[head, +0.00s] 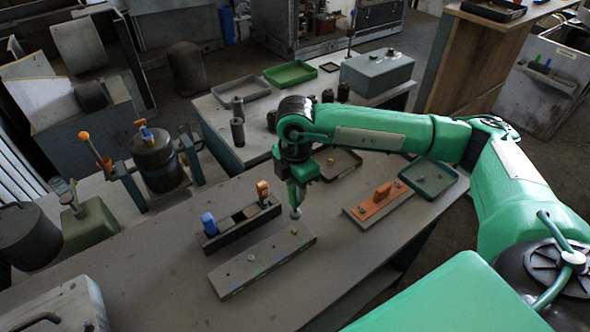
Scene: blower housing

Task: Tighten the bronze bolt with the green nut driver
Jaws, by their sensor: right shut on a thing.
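My right gripper (297,170) points straight down and is shut on the green nut driver (294,193), whose handle is largely hidden by the fingers. The driver is upright, and its silvery lower end (295,213) is over the far right end of a grey bar-shaped housing part (230,281). The bar lies on the table. A small bolt head (294,231) shows near the driver's lower end, and a brassy one (251,257) sits nearer the bar's middle. I cannot tell for sure which is the bronze bolt, or whether the driver touches one. My left gripper is not in view.
A dark rack (238,227) beside the bar holds a blue-handled driver (209,224) and an orange-handled driver (263,193). A plate with an orange handle (376,203) and a green-rimmed tray (428,178) lie to the right. Bare table is left of the bar.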

